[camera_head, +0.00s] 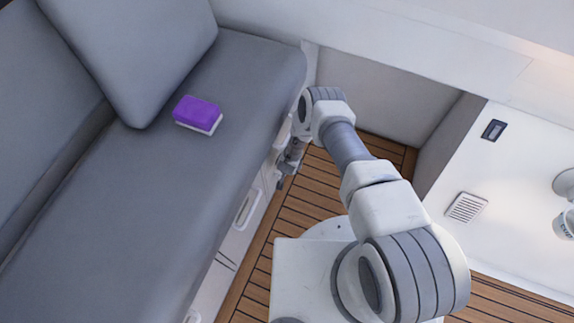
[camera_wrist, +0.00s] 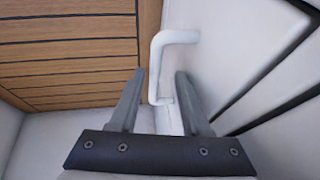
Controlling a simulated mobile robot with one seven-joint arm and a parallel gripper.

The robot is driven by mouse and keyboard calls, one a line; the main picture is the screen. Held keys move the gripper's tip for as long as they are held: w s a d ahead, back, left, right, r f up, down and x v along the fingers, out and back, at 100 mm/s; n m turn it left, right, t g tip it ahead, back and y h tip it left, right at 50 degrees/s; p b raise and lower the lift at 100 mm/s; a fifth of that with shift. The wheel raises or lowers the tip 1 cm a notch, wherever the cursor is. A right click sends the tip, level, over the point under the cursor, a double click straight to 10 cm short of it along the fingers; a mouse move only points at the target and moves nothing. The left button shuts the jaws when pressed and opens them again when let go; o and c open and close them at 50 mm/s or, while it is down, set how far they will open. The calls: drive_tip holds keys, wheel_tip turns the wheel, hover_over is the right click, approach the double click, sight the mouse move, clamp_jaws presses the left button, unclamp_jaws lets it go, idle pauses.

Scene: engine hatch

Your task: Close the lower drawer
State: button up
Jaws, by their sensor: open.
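My gripper (camera_head: 284,178) is beside the white front under the grey bench, low near the wooden floor. In the wrist view its two grey fingers (camera_wrist: 160,76) are apart. A white bent bar handle (camera_wrist: 172,38) shows between and beyond the fingertips; I cannot tell whether they touch it. A white drawer front (camera_wrist: 235,60) with dark seams lies to the right of the handle. In the head view a white front with a handle (camera_head: 246,208) shows below the bench edge. The bench and my arm hide much of the fronts, so how far the lower drawer stands out is unclear.
The grey bench (camera_head: 150,190) overhangs the fronts and carries a purple and white sponge (camera_head: 198,113). The wooden floor (camera_head: 300,205) forms a narrow aisle.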

drive_tip(key=shift+r, duration=0.15)
drive_tip(key=p+v, duration=0.7)
drive_tip(key=v, duration=1)
drive_tip(key=shift+s, duration=0.15)
